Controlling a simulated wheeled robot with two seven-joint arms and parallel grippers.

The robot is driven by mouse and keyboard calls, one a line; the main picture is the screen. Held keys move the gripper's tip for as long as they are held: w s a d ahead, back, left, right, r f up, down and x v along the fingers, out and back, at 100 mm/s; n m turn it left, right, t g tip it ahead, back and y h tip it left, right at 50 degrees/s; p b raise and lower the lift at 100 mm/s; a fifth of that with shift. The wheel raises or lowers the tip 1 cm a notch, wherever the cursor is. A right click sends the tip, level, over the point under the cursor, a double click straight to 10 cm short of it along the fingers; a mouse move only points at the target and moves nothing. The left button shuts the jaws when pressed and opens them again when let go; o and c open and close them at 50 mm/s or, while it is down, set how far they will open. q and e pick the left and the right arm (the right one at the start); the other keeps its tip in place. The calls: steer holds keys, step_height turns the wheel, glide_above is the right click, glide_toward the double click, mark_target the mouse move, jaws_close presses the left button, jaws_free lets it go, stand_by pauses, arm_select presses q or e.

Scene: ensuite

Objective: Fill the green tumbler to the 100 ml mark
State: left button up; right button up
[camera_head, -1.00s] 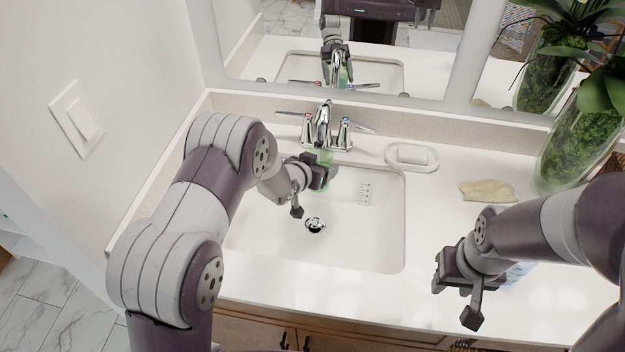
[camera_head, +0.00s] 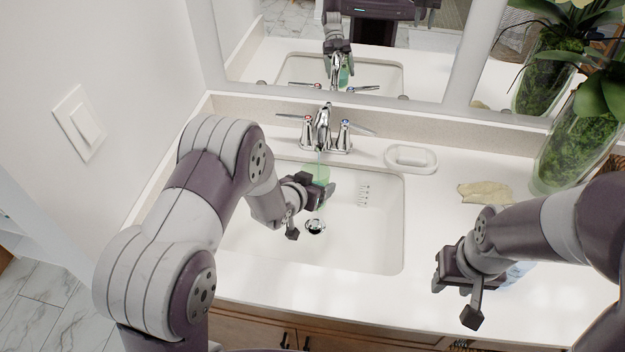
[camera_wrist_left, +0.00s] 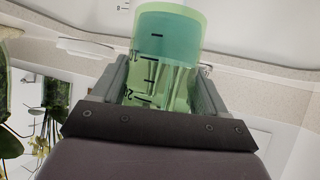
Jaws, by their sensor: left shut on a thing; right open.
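The green tumbler (camera_head: 318,172) is translucent and held over the sink basin, just in front of and below the faucet spout (camera_head: 323,125). My left gripper (camera_head: 322,190) is shut on it. A thin bluish stream (camera_head: 318,154) runs down from the spout to the tumbler. In the left wrist view the tumbler (camera_wrist_left: 168,60) sits between the fingers with dark graduation marks on its wall. A darker teal band, seemingly water, fills its end farther from the gripper, its edge close to one mark. The numerals are not clearly readable. My right gripper (camera_head: 447,272) is open and empty above the counter's front right.
Two lever handles, left (camera_head: 308,130) and right (camera_head: 343,134), flank the spout. A soap dish (camera_head: 411,158), crumpled cloth (camera_head: 485,192) and glass plant vase (camera_head: 570,150) stand on the right. A mirror is behind. The drain (camera_head: 315,227) and right half of the basin (camera_head: 375,235) are clear.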

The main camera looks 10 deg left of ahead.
arm_select(q)
steer(key=s, duration=0.4)
steer(key=shift+p, duration=0.3)
steer(key=s+r+p, duration=0.4)
steer(key=r+p, duration=0.5)
steer(key=r, duration=0.2)
steer(key=shift+p, duration=0.35)
steer(key=shift+f, duration=0.1)
